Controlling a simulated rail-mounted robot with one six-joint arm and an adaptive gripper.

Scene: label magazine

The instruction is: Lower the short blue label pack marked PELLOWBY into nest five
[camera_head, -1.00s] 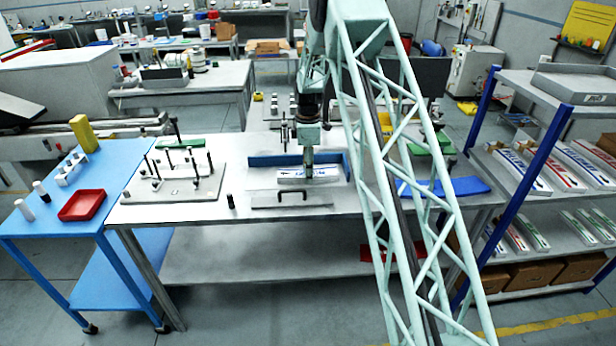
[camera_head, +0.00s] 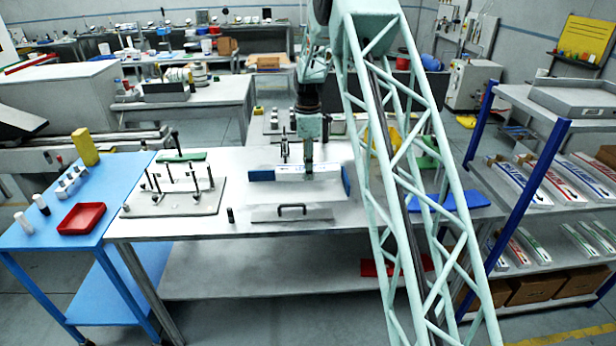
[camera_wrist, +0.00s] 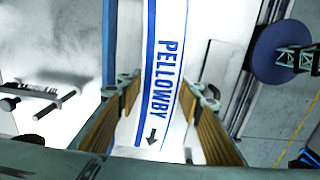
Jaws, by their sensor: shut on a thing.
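The PELLOWBY label pack (camera_wrist: 160,75) is a white strip with blue stripes, blue lettering and a black arrow. In the wrist view it runs lengthwise between the tan finger pads of my gripper (camera_wrist: 170,115), which is shut on it. In the head view the pack (camera_head: 290,172) lies level across the picture under my gripper (camera_head: 309,172), in front of part of a blue holder (camera_head: 346,180). It appears raised above the bench; the exact gap cannot be told. I cannot make out which place is nest five.
A clear-topped plate with a black handle (camera_head: 291,211) lies in front of the pack. A base plate with several upright posts (camera_head: 205,203) stands left. A small black cylinder (camera_head: 230,215) stands between them. A blue cart (camera_head: 110,225) is at far left; a shelf rack of packs (camera_head: 535,180) is right.

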